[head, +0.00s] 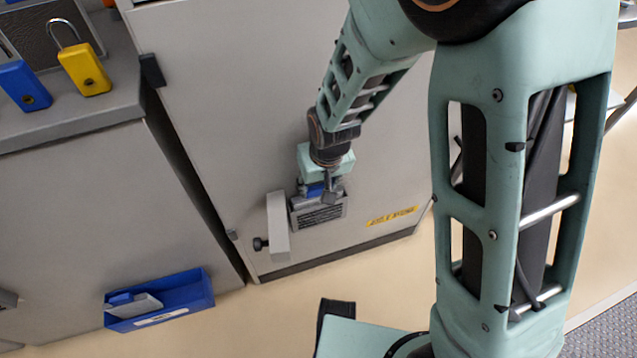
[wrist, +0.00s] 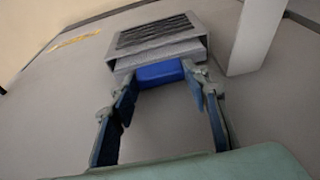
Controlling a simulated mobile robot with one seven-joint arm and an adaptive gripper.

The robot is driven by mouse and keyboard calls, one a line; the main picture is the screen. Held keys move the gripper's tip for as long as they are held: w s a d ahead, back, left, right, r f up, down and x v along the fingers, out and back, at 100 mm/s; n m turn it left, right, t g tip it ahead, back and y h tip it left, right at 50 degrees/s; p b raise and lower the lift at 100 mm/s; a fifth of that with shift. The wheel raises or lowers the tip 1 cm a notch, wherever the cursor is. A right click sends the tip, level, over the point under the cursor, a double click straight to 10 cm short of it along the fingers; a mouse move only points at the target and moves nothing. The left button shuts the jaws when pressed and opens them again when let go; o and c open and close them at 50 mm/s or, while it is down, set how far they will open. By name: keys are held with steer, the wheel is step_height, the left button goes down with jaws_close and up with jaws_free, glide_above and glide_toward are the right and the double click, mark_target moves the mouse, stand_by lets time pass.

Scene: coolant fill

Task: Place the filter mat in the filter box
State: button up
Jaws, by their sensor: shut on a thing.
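The filter box (head: 318,213) is a grey louvred housing on the front of the cabinet. It also shows at the top of the wrist view (wrist: 157,32), with its open slot edge facing my gripper. My gripper (head: 318,190) is at the slot side of the box, its fingers on either side of a blue piece that I take for the filter mat (wrist: 160,73). The blue piece sits at the mouth of the slot, between the fingertips in the wrist view (wrist: 158,82). How deep the mat reaches inside is hidden by the box.
A grey cover with a black knob (head: 278,228) stands out beside the box. A blue bin (head: 185,297) holding a grey piece with a blue end is low on the left cabinet. Yellow (head: 84,72) and blue (head: 25,86) padlocks lie on the cabinet top.

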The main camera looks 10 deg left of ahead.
steer(key=shift+f, duration=0.2)
steer(key=o, duration=1.5)
steer(key=shift+r, duration=0.15)
steer(key=shift+r, duration=0.35)
steer(key=p+v, duration=0.4)
steer(key=v, duration=0.7)
steer(key=shift+r, duration=0.2)
